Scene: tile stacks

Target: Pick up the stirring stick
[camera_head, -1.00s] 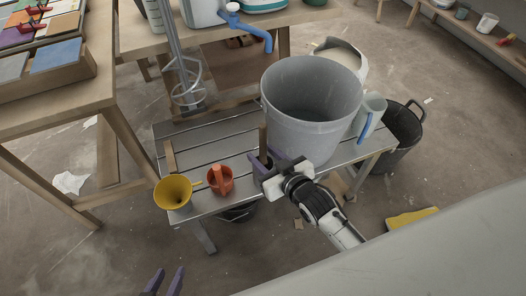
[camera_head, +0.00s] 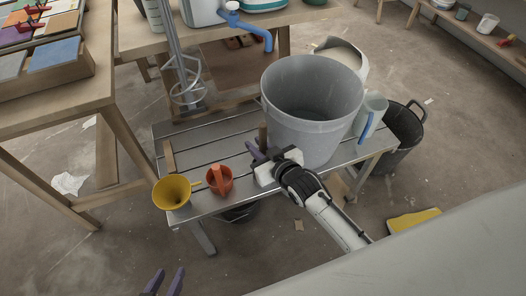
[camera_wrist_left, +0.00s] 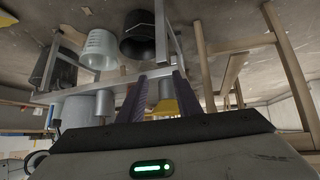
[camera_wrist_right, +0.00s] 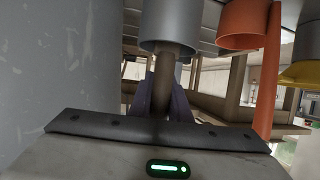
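The brown stirring stick (camera_head: 263,133) stands upright by the front left of the big grey bucket (camera_head: 310,132). In the right wrist view, which looks inverted, the stick (camera_wrist_right: 172,65) comes out of a grey cylindrical holder (camera_wrist_right: 170,25). My right gripper (camera_head: 261,153) is at the stick with its purple fingers apart, one on each side of it. Contact with the stick cannot be made out. My left gripper (camera_head: 164,281) is open and empty, low in the head view, away from the bench; it also shows in the left wrist view (camera_wrist_left: 158,88).
The slatted bench (camera_head: 200,138) also holds an orange jug (camera_head: 219,182), a yellow funnel (camera_head: 172,192) and a clear jug with a blue handle (camera_head: 371,117). A metal mixer (camera_head: 188,92) stands behind. A black bucket (camera_head: 402,135) is on the floor at right.

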